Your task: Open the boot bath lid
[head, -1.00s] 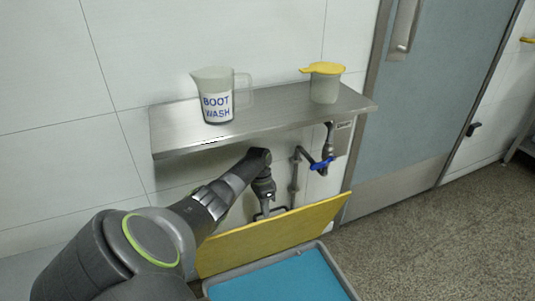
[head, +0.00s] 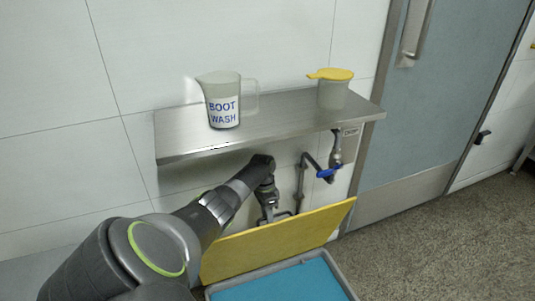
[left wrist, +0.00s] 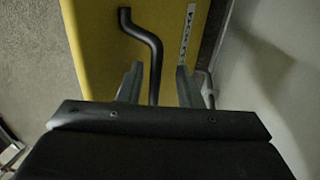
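The boot bath's yellow lid (head: 275,242) stands raised and tilted along the back of the grey bath (head: 343,275), and the blue inside of the bath shows in front of it. My left gripper (head: 270,212) is behind the lid's top edge, on the wall side, partly hidden by the lid. In the left wrist view the lid (left wrist: 90,45) has a bent black handle (left wrist: 155,55). The handle runs down between the two spread fingers of my left gripper (left wrist: 158,85); I cannot tell whether they touch it. My right gripper is out of view.
A steel shelf (head: 275,124) hangs above the lid with a boot wash jug (head: 222,100) and a yellow-lidded jug (head: 333,92). A pipe with a blue-handled valve (head: 329,172) is on the wall. Open floor (head: 430,245) lies to the right, by a door (head: 450,90).

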